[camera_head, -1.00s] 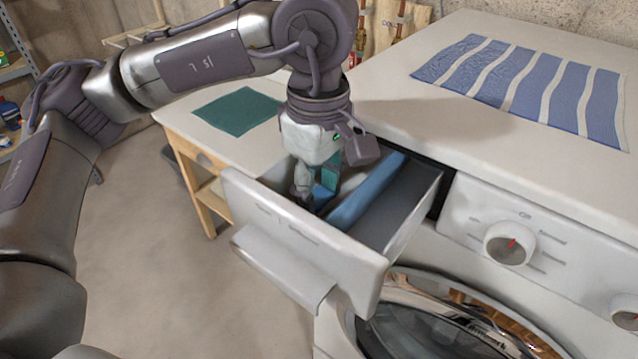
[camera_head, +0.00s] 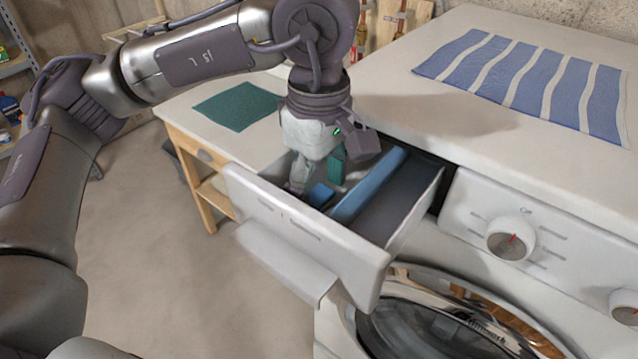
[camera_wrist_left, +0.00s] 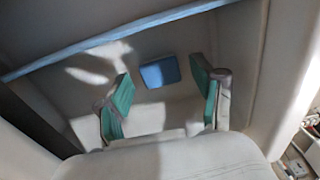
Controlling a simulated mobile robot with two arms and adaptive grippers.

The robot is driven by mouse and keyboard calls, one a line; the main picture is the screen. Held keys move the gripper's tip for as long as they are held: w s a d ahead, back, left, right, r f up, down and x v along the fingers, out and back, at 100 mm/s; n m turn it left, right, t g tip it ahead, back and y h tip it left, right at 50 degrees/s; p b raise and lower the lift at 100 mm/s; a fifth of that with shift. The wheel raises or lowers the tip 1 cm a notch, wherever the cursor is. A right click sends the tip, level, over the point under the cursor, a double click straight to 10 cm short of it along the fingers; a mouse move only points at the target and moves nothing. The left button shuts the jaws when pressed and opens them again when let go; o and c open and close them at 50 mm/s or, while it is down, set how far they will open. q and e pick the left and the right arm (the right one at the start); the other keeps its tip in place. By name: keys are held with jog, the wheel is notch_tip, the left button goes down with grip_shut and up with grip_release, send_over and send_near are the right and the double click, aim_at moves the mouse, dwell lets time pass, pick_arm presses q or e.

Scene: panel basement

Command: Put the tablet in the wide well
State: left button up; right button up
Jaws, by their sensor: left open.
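The tablet (camera_head: 320,195) is a small blue block. It lies in the wide well of the pulled-out drawer (camera_head: 300,225), on the left side of a blue divider (camera_head: 368,187). In the left wrist view the tablet (camera_wrist_left: 160,71) shows on the pale well floor, clear of the divider (camera_wrist_left: 120,34). My left gripper (camera_head: 318,172) points down into the wide well, above the tablet. Its teal-padded fingers are spread, one on each side of the tablet in the wrist view, with gaps to it. My right gripper is not in view.
The narrower grey well (camera_head: 400,203) right of the divider looks empty. The white washer top (camera_head: 440,110) holds a striped blue cloth (camera_head: 530,85). A green cloth (camera_head: 238,106) lies on the table at left. Drawer walls surround my left gripper closely.

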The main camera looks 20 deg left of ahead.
aim_at(319, 195)
pick_arm(q)
notch_tip(319, 195, up, 12)
jog(key=b, duration=0.1)
jog(key=shift+f, duration=0.15)
jog(key=shift+f, duration=0.1)
dwell(0.4)
